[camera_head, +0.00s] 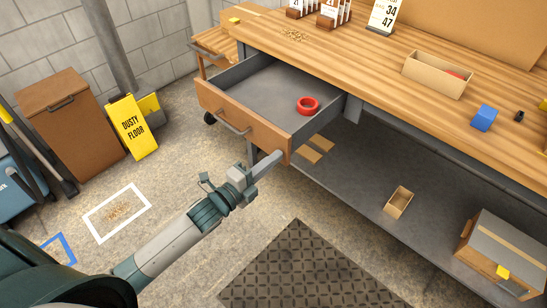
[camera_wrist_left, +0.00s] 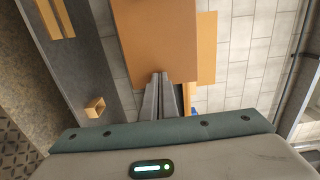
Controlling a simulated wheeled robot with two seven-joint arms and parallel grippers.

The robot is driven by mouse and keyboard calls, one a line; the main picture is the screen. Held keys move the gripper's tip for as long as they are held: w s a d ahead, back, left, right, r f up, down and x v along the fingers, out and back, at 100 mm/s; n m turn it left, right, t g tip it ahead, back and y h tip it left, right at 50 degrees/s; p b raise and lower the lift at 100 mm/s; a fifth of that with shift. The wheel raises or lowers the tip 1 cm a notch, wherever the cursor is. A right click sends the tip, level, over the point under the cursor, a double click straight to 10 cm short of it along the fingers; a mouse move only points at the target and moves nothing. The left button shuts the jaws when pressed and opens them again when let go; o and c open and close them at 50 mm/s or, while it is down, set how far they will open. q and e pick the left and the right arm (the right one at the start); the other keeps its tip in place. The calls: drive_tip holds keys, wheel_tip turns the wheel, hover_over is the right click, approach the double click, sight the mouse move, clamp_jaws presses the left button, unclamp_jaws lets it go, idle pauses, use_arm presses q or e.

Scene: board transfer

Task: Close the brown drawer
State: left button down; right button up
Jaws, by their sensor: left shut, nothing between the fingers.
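The brown drawer (camera_head: 240,123) stands open under the workbench, with its brown front, a grey handle (camera_head: 234,127) and a grey inside. A red ring (camera_head: 307,105) lies in it. My left gripper (camera_head: 276,157) is shut and empty, with its fingertips at the right end of the drawer front. In the left wrist view the shut fingers (camera_wrist_left: 161,80) point at a brown panel, which seems to be the drawer front (camera_wrist_left: 150,35). I cannot tell whether they touch it. My right gripper is not in view.
The wooden workbench (camera_head: 350,65) carries an open box (camera_head: 437,75) and a blue block (camera_head: 483,118). A lower shelf (camera_head: 360,180) holds a small box (camera_head: 398,202). A yellow floor sign (camera_head: 133,127) and a brown cabinet (camera_head: 70,115) stand left. A dark mat (camera_head: 300,270) lies in front.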

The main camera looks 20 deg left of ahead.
use_arm(q)
drive_tip(key=shift+w+d, duration=0.1)
drive_tip(key=shift+w, duration=0.05)
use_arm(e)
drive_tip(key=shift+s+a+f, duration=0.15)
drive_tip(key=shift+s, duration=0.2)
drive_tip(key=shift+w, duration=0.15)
use_arm(q)
drive_tip(key=b, duration=0.2)
approach(332, 117)
drive_tip(key=w+r+b, duration=0.1)
drive_tip(key=w, duration=0.1)
drive_tip(key=w+d+r+b, duration=0.1)
drive_tip(key=w, duration=0.1)
drive_tip(key=shift+d+r, duration=0.15)
drive_tip(key=shift+d, duration=0.05)
drive_tip(key=b+x, duration=0.2)
drive_tip(key=x, duration=0.4)
drive_tip(key=shift+w+d+b, duration=0.15)
drive_tip(key=shift+w+b, duration=0.15)
drive_tip(key=shift+b, duration=0.05)
drive_tip(key=shift+r, duration=0.15)
drive_tip(key=shift+w+r, duration=0.1)
drive_tip(key=shift+r, duration=0.15)
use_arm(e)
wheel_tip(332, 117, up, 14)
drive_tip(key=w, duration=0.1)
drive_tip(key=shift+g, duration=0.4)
